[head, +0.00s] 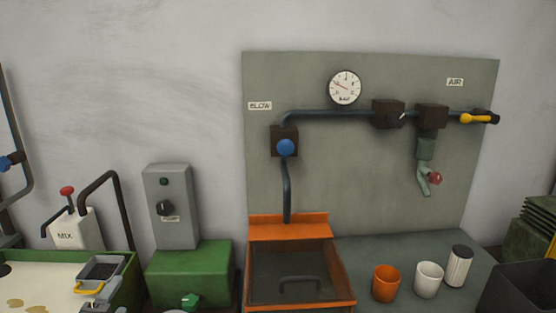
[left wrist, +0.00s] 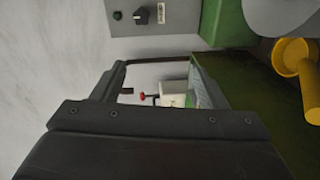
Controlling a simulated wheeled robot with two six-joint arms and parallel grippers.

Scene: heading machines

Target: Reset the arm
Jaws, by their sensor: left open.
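My left gripper (left wrist: 157,80) fills the lower middle of the left wrist view. Its two dark fingers stand apart with a clear gap and nothing between them. Through the gap I see the white MIX box (left wrist: 172,98) and its red knob (left wrist: 149,97), some way beyond the fingertips. In the head view a dark grey frame-like shape (head: 102,267) with a yellow part (head: 88,291) is at the right end of the green trough; I cannot tell whether it belongs to my gripper. My right gripper is in neither view.
The grey switch cabinet (head: 171,207) stands on a green block (head: 188,270). The green trough (head: 129,285) is at the lower left. A yellow handled piece (left wrist: 290,58) is close at right in the wrist view. Cups (head: 386,283) stand beside the orange basin (head: 288,229).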

